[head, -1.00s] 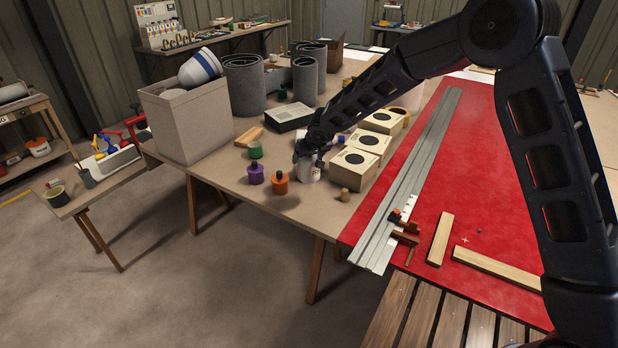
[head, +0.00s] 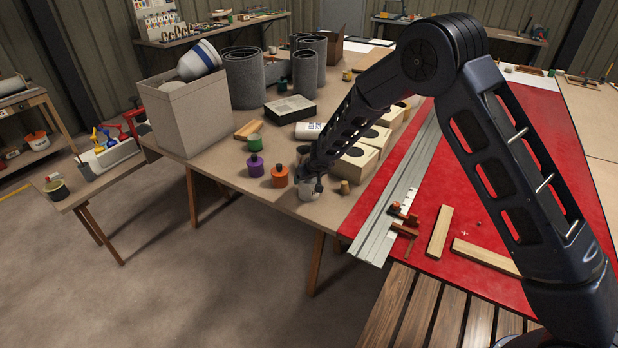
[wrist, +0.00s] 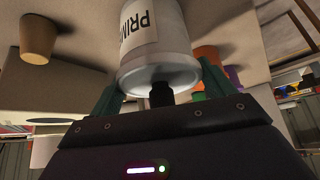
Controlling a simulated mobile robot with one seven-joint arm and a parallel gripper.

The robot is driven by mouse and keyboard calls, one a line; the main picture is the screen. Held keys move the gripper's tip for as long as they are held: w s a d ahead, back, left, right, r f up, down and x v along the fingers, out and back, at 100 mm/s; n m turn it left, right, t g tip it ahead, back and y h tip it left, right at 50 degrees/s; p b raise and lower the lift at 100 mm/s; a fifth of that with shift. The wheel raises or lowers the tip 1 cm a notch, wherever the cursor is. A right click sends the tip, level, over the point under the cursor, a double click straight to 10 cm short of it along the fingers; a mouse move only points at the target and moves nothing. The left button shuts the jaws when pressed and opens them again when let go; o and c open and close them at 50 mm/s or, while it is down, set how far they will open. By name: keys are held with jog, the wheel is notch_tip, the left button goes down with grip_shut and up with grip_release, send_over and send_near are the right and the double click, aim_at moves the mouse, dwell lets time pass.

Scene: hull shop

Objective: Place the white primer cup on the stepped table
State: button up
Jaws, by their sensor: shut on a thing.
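The white primer cup (head: 308,192) is in my gripper (head: 311,182), near the front edge of the big brown table (head: 222,190). In the wrist view the cup (wrist: 155,55) fills the space between my two fingers (wrist: 158,88), its label reading "PRIM". My gripper is shut on it; the head view does not settle whether it clears the tabletop. A lower tabletop (head: 105,184) adjoins the big table on the left, like a step down. It holds a dark tin (head: 56,190) and a white tray (head: 112,155); some bare surface shows in front of them.
Orange (head: 279,176), purple (head: 255,166) and green (head: 254,143) containers stand left of my gripper. A small wooden cup (head: 345,187) stands right of it. A large grey box (head: 188,125) stands at the table's left edge. Speaker-like boxes (head: 353,160) stand behind.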

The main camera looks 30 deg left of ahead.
jog(key=o, duration=1.2)
jog(key=shift+s+d+r, duration=0.1)
jog(key=shift+d+r, duration=0.05)
jog(key=shift+r, duration=0.35)
jog(key=v, duration=1.1)
jog(key=shift+d+r, duration=0.1)
